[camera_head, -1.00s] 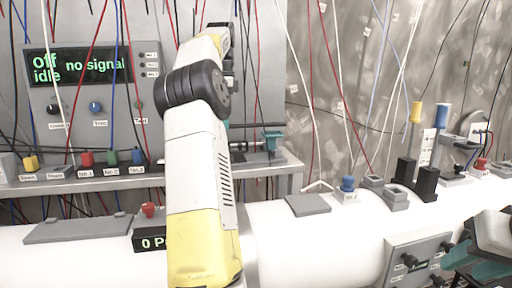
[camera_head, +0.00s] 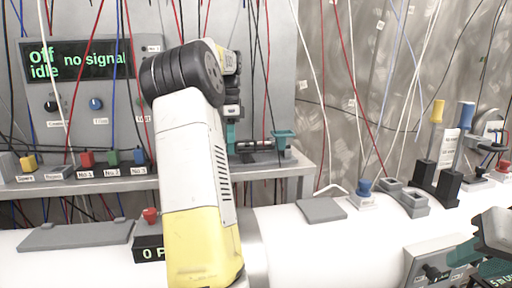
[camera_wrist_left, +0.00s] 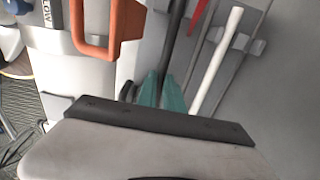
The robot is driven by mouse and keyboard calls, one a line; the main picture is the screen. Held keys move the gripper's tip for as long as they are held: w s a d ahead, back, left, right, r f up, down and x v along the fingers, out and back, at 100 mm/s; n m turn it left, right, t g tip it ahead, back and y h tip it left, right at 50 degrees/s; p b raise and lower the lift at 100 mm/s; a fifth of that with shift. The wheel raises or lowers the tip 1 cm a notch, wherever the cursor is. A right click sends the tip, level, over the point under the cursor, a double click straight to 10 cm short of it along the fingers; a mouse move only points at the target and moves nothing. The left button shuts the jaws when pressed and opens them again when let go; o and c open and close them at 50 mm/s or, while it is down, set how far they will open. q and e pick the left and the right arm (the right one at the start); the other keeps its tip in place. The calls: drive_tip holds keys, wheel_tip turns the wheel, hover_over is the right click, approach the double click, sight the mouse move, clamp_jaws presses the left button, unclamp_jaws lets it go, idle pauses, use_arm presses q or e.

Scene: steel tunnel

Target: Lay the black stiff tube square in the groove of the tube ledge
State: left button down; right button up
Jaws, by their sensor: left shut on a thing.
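In the left wrist view the teal fingers of my left gripper (camera_wrist_left: 162,92) are shut on a dark stiff tube (camera_wrist_left: 173,42), which runs up the picture from between them. In the head view my left gripper (camera_head: 231,138) is largely hidden behind my own wrist, over the grey shelf. I cannot tell whether this is the tube ledge, and no groove shows clearly. My right gripper (camera_head: 482,262) is cut off at the lower right; its opening is unclear.
The grey shelf (camera_head: 300,168) carries coloured plugs at the left, below a display panel (camera_head: 80,62). A white pipe (camera_head: 320,245) runs across the front with blocks and posts on it. Thin wires hang throughout. The wrist view shows an orange handle (camera_wrist_left: 90,48) and a white tube (camera_wrist_left: 216,60).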

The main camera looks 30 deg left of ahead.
use_arm(q)
drive_tip(key=shift+f, duration=0.4)
drive_tip(key=shift+f, duration=0.1)
drive_tip(key=c, duration=1.5)
unclamp_jaws()
drive_tip(key=shift+w+a+r, duration=0.1)
drive_tip(key=shift+w+r, duration=0.05)
drive_tip(key=shift+r, duration=5.95)
